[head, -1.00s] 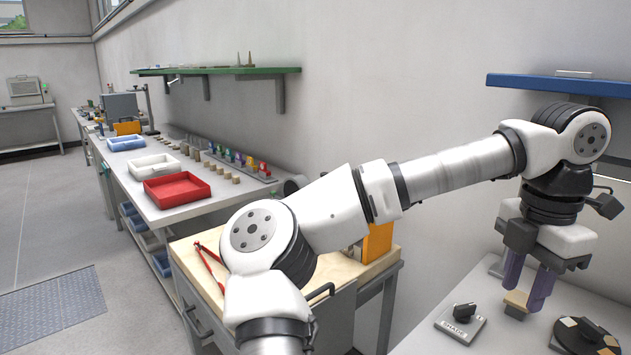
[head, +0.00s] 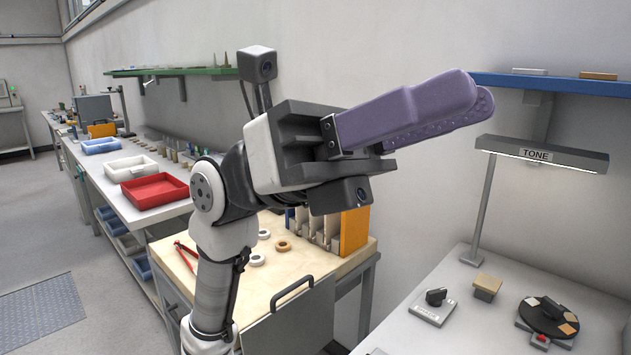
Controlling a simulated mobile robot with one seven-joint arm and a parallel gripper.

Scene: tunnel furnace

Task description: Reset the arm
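My gripper (head: 478,100) is raised in front of the wall, its two purple fingers pointing right towards the blue shelf. The near finger overlaps the far one, but part of the far finger's dotted inner face shows, so they look apart. Nothing shows between them. My arm is folded, with its wrist high above the wooden-topped bench (head: 180,262). The gripper is clear of the table and touches nothing that I can see.
The right table (head: 450,335) holds a dial box (head: 432,308), a wooden-topped block (head: 487,286), a black disc with swatches (head: 548,315) and a lamp marked TONE (head: 540,154). The blue shelf (head: 560,84) is right of the fingertips. A red tray (head: 155,191) stands at left.

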